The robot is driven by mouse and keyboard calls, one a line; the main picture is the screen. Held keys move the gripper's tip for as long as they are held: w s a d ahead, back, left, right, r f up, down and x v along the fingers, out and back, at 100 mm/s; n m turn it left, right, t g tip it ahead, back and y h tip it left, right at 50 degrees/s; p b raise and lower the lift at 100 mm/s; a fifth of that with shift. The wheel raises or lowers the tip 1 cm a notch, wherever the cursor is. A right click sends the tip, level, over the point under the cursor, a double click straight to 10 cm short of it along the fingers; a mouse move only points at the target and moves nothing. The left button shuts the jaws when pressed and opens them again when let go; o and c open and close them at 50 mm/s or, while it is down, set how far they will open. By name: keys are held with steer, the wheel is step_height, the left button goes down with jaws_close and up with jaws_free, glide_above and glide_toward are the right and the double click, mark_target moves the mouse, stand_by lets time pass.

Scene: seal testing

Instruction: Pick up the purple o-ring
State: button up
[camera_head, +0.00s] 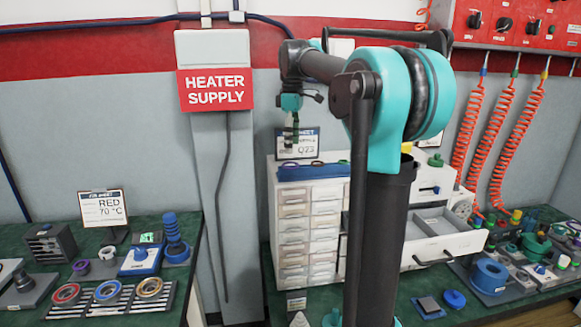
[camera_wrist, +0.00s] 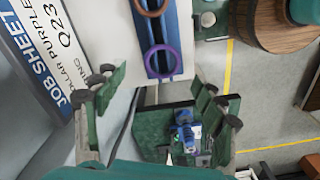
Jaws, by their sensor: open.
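The purple o-ring (camera_wrist: 162,61) lies on a blue tray (camera_wrist: 184,68), and its whole ring shows in the wrist view. In the head view the purple o-ring (camera_head: 289,164) is small, at the left part of the blue tray (camera_head: 305,174) on top of the white drawer cabinet. My gripper (camera_wrist: 160,92) is open and empty, with its fingers spread apart to either side. In the head view my gripper (camera_head: 292,132) hangs above the left part of the tray, apart from the o-ring.
A brown o-ring (camera_wrist: 150,6) lies on the same tray. A job sheet card (camera_wrist: 38,55) marked Q23 stands behind the tray, close to the gripper. The white cabinet (camera_head: 309,235) has an open drawer (camera_head: 440,245) at right. Benches with parts stand at both sides.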

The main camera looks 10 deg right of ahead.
steer(key=shift+s+a+f, duration=0.1)
steer(key=shift+f, duration=1.25)
steer(key=shift+s+f, duration=0.1)
steer(key=shift+f, duration=1.25)
steer(key=shift+f, duration=0.2)
steer(key=c, duration=0.8)
